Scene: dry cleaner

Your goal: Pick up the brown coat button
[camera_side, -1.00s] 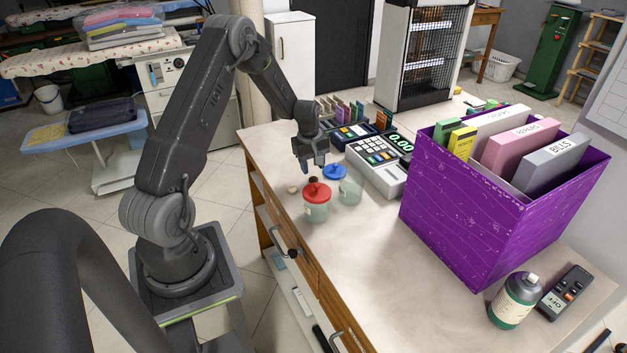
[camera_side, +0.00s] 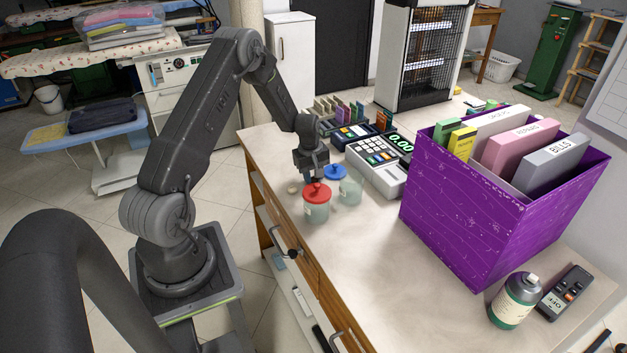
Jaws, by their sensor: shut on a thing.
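My gripper (camera_side: 313,180) is low over the counter, just behind the red-lidded jar (camera_side: 317,207). Its jaws are shut on the brown coat button, at the spot where that small dark piece lay. The button itself is hidden by the fingers and the red lid, so its pose in the jaws cannot be made out. I cannot tell whether it still touches the counter.
A blue-lidded jar (camera_side: 349,190) has its lid (camera_side: 335,172) close by on the right. A small cream piece (camera_side: 292,188) lies to the left. A cash register (camera_side: 377,165) and a purple box (camera_side: 470,215) of folders stand further right.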

